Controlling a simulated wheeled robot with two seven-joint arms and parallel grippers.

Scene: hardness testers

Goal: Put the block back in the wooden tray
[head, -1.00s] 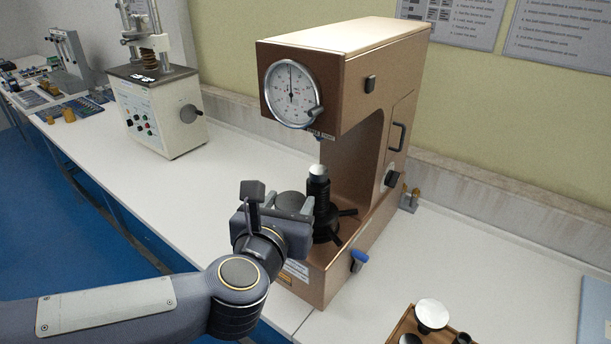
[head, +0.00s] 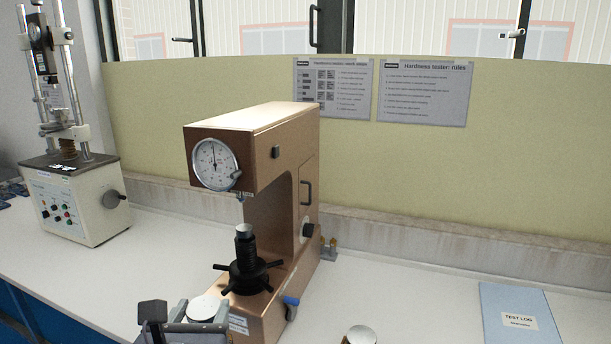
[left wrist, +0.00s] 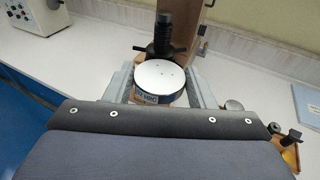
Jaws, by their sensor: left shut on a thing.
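The round block (head: 205,308), a metal disc with a pale top, is between the fingers of my left gripper (head: 187,318), low in the head view. In the left wrist view the block (left wrist: 162,76) sits between both fingers, with small marks on its top and a label on its side. The gripper is shut on it, in front of the tester's screw and anvil (head: 245,250) and apart from them. The wooden tray (left wrist: 291,157) shows only partly at the right edge of the left wrist view. My right gripper is out of view.
The brown hardness tester (head: 290,190) stands just behind the gripper, with a blue-tipped lever (head: 291,301) low on its side. A blue folder (head: 518,312) lies right; bench between is clear. Another machine (head: 75,195) stands left.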

